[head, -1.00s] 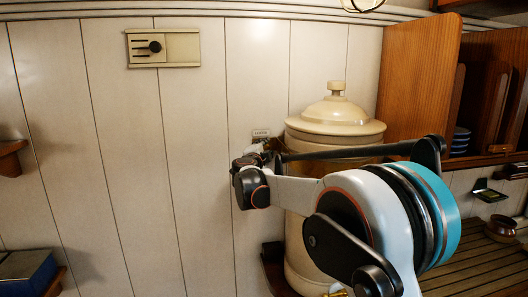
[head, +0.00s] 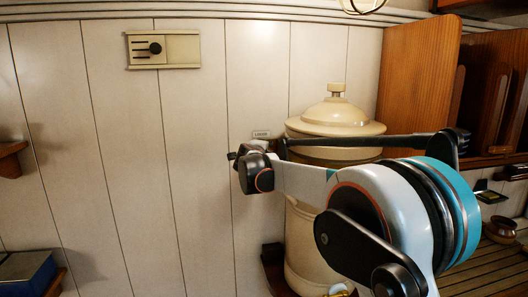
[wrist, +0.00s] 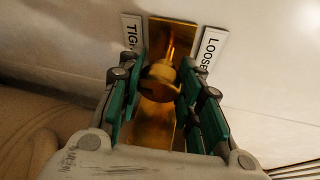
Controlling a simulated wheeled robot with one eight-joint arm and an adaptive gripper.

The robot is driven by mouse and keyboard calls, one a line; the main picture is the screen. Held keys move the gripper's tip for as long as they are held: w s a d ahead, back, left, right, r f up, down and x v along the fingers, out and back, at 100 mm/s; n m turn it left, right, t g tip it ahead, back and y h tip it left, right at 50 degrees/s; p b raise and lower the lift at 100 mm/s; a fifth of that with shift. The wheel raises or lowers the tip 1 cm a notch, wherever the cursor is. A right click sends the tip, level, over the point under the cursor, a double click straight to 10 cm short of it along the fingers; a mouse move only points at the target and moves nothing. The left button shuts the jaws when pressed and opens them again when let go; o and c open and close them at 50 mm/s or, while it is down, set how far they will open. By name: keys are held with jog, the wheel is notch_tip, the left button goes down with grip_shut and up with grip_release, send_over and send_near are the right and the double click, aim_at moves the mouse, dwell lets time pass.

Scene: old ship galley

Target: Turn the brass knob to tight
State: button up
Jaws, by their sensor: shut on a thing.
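The brass knob (wrist: 160,80) stands on a brass plate (wrist: 172,32) on the white wall in the wrist view. A label beginning "TIG" (wrist: 131,38) is on the left of the plate and a label beginning "LOOSE" (wrist: 208,45) is on its right. My gripper (wrist: 161,85) has its green-padded fingers on both sides of the knob, shut on it. A thin brass pointer rises from the knob toward the plate's upper end, between the labels. In the head view my arm hides the knob, and a small label (head: 261,134) shows just above my wrist.
A large cream lidded canister (head: 337,125) stands close to the right of my wrist, partly behind my arm. A wooden partition (head: 418,80) and racks are farther right. A sliding wall switch panel (head: 163,49) is at upper left. The panelled wall left of my wrist is clear.

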jog(key=o, duration=1.1)
jog(key=v, duration=1.2)
